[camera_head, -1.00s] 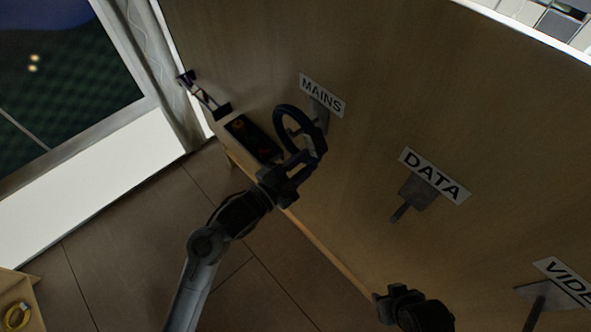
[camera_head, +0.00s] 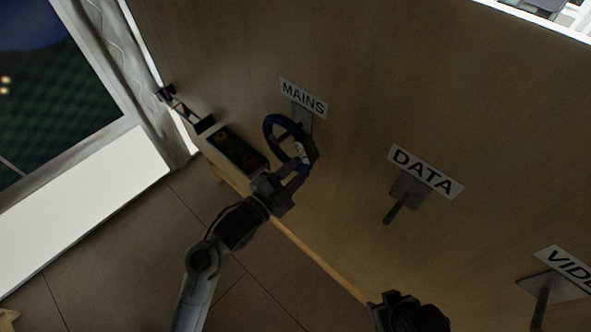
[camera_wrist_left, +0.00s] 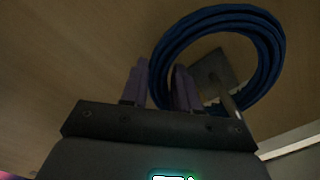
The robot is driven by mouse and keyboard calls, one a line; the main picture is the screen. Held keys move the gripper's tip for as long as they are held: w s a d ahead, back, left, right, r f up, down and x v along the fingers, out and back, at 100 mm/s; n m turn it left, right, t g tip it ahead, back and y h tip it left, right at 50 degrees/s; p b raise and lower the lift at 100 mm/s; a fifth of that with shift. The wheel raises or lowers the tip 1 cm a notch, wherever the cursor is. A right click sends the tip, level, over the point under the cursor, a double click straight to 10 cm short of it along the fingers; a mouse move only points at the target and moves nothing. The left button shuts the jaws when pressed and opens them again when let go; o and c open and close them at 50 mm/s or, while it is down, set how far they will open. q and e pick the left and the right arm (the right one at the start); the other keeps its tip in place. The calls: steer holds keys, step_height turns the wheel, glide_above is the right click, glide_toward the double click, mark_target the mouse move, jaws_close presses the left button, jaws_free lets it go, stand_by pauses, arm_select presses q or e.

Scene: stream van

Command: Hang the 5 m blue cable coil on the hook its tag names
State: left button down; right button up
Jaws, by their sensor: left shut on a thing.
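The dark blue cable coil (camera_head: 270,131) is held upright in front of the hook plate under the MAINS sign (camera_head: 304,97). A small pale tag (camera_head: 301,152) shows on its side, too small to read. My left gripper (camera_head: 300,166) is shut on the coil's near lower side. In the left wrist view the coil (camera_wrist_left: 273,62) rises from between the fingers (camera_wrist_left: 163,85), with the grey hook plate (camera_wrist_left: 209,70) behind it. I cannot tell whether the hook passes through the ring. The DATA hook (camera_head: 405,195) and VIDEO hook (camera_head: 545,293) are bare.
My right gripper (camera_head: 408,308) is at the bottom edge, its jaws unclear. A dark box (camera_head: 236,149) with red parts is on the wall left of the coil, beside a small bracket (camera_head: 185,110). The wooden wall between MAINS and DATA is clear.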

arm_select(q)
steer(key=c, duration=0.8)
jaws_free()
steer(key=shift+o, duration=0.2)
steer(key=v, duration=1.8)
steer(key=shift+s+a, duration=0.25)
steer(key=shift+a, duration=0.05)
